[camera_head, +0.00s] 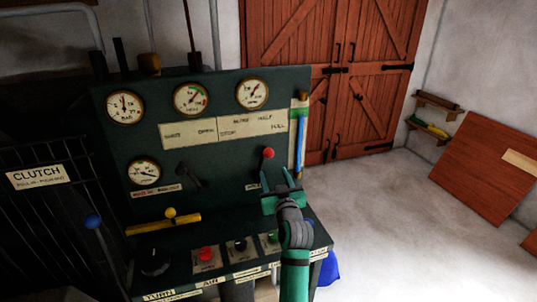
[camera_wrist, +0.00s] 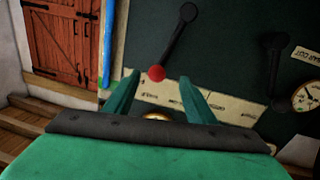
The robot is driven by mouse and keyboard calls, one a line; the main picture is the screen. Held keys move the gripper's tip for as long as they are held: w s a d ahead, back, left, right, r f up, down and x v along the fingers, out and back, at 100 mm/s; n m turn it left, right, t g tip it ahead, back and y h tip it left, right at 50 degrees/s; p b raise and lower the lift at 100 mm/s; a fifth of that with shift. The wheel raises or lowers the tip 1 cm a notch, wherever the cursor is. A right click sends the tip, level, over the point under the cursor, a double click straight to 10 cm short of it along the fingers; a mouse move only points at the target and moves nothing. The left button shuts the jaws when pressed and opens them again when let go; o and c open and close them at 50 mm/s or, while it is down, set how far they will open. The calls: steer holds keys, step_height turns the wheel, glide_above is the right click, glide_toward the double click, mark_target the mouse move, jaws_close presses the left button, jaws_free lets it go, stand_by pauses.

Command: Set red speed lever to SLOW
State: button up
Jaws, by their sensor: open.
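The red speed lever has a dark arm and a round red knob (camera_head: 268,153) at its upper end, on the right of the dark green panel. In the wrist view, which looks upside down, its red knob (camera_wrist: 157,73) appears between my fingertips. My gripper (camera_head: 277,174) is open and empty, with its fingertips just below the knob in the head view. The wrist view shows both gripper fingers (camera_wrist: 160,75) spread apart. I cannot tell whether they touch the lever. A pale label strip beside the lever is partly hidden; I cannot read SLOW on it.
A second black lever (camera_head: 188,172) stands left on the panel (camera_head: 225,172). Several gauges are above. A yellow bar (camera_head: 163,224) with a yellow knob and a console with a red button (camera_head: 206,254) lie below. A blue tube (camera_head: 300,140) runs along the panel's right edge.

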mark_target(270, 156)
steer(key=w, duration=0.4)
steer(key=w+a+r, duration=0.1)
steer(key=w, duration=0.2)
steer(key=w+a+r, duration=0.1)
steer(key=w, duration=0.3)
steer(key=shift+w+r, duration=0.1)
steer(key=shift+w, duration=0.2)
